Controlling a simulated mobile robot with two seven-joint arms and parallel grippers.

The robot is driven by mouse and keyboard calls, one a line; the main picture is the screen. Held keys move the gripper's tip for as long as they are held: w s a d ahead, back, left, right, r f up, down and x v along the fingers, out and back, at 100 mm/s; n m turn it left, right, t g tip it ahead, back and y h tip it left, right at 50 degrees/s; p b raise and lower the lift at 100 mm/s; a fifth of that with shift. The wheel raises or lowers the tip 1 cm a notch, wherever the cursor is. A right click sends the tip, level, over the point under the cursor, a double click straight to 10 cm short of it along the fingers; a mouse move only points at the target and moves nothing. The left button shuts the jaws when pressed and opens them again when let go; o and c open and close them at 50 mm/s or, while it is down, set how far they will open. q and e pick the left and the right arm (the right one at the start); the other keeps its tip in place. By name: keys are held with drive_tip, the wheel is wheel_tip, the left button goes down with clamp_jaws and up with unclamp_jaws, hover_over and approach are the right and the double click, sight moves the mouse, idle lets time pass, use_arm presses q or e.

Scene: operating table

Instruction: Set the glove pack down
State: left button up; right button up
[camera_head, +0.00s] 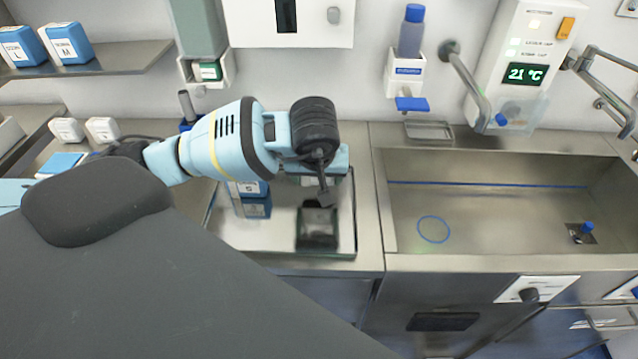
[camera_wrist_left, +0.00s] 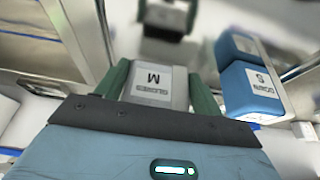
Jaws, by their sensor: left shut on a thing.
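My left gripper (camera_head: 318,182) is over the shiny steel tray (camera_head: 345,240) left of the sink. In the left wrist view its green fingers (camera_wrist_left: 155,88) are shut on both sides of a grey glove pack (camera_wrist_left: 155,84) marked M. In the head view the gripper and wrist mostly hide this pack. A mirrored image of the pack shows in the tray, apart from the pack, so it appears held above the surface. A blue gown pack (camera_head: 250,190) marked S stands on the tray left of the gripper; it also shows in the left wrist view (camera_wrist_left: 252,92). My right gripper is out of view.
The sink (camera_head: 490,210) is to the right of the tray, with a raised steel rim between. Small white boxes (camera_head: 85,130) stand on the counter at left. A wall holder (camera_head: 207,70) and a bottle (camera_head: 411,35) are behind. The tray's front right is clear.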

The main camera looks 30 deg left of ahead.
sight(319, 185)
use_arm(q)
drive_tip(key=shift+w, duration=0.2)
drive_tip(key=shift+w, duration=0.25)
drive_tip(key=shift+w+a+f, duration=0.1)
drive_tip(key=shift+f, duration=1.7)
drive_tip(key=shift+f, duration=0.2)
drive_tip(key=o, duration=1)
drive_tip(key=shift+c, duration=0.2)
